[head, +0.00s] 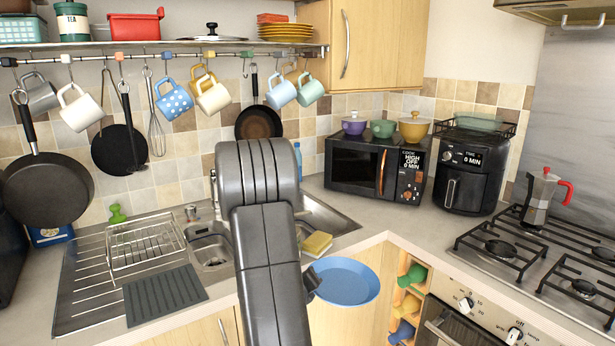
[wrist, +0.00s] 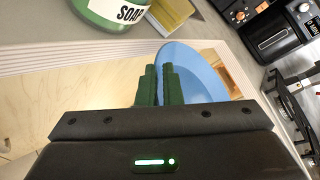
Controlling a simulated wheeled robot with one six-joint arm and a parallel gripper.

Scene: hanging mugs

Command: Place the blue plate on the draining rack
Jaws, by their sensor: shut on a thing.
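The blue plate (head: 345,281) is held out in front of the counter edge, to the right of my arm in the head view. It also shows in the wrist view (wrist: 190,60), with its rim between the green fingers of my gripper (wrist: 158,85). My gripper is shut on the plate's rim; in the head view my arm mostly hides it. The draining rack (head: 145,248) is a wire rack on the left of the steel sink unit, and it looks empty. The plate is well to the right of the rack and apart from it.
A dark ribbed mat (head: 165,294) lies in front of the rack. A yellow sponge (head: 317,243) sits by the sink's right side. A soap bottle (wrist: 112,12) shows in the wrist view. Mugs and pans hang above the counter. A microwave (head: 376,168) and stove (head: 540,250) are at right.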

